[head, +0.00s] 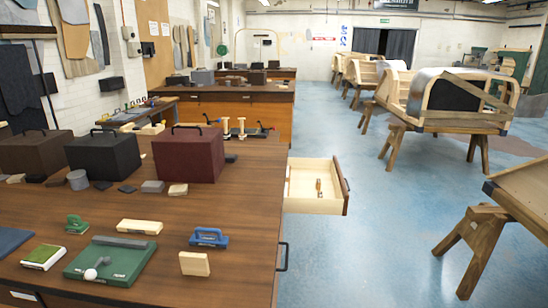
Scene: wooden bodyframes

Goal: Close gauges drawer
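A pale wooden drawer (313,207) stands open at the right side of the long brown workbench (150,205). It sticks out to the right over the blue floor, with its reddish-brown front panel (346,188) at the far right end. A small brown wooden tool (319,187) lies inside it; it may be a gauge, but it is too small to tell. No label is readable on the drawer. Neither of my grippers is in view.
A dark bar handle (283,257) is on the bench's right side, nearer than the drawer. Boxes, blocks and a green board (110,261) lie on the bench top. Blue floor (370,240) is clear right of the drawer. A wooden trestle (472,240) stands at right.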

